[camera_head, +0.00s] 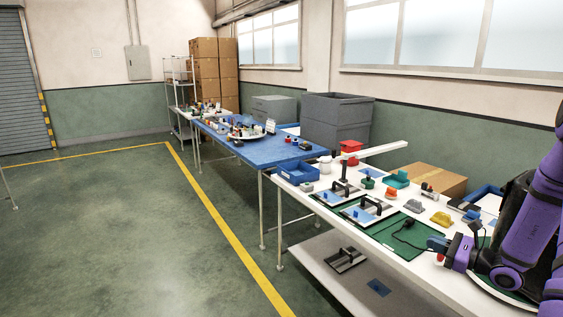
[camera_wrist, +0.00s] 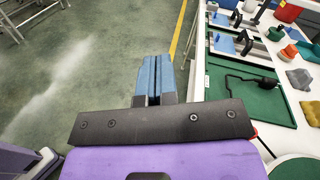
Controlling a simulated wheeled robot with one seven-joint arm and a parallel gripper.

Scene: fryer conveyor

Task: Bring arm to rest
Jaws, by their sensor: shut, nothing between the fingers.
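My gripper (camera_head: 437,244) is at the near right of the head view, at the end of my purple arm, close to the front edge of the white table (camera_head: 405,268). In the wrist view my gripper (camera_wrist: 154,78) shows its two blue fingers side by side and touching, with nothing between them. The fingers point out past the table's edge, with the floor behind them in the wrist view. My gripper touches no object that I can make out.
A green mat (camera_wrist: 238,93) with a black handled item and cable (camera_head: 405,227) lies beside my gripper. Fixtures, a blue bin (camera_head: 298,173) and small coloured parts stand farther along the table. A lower shelf (camera_head: 335,285) is below. The floor (camera_head: 110,230) at left is clear.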

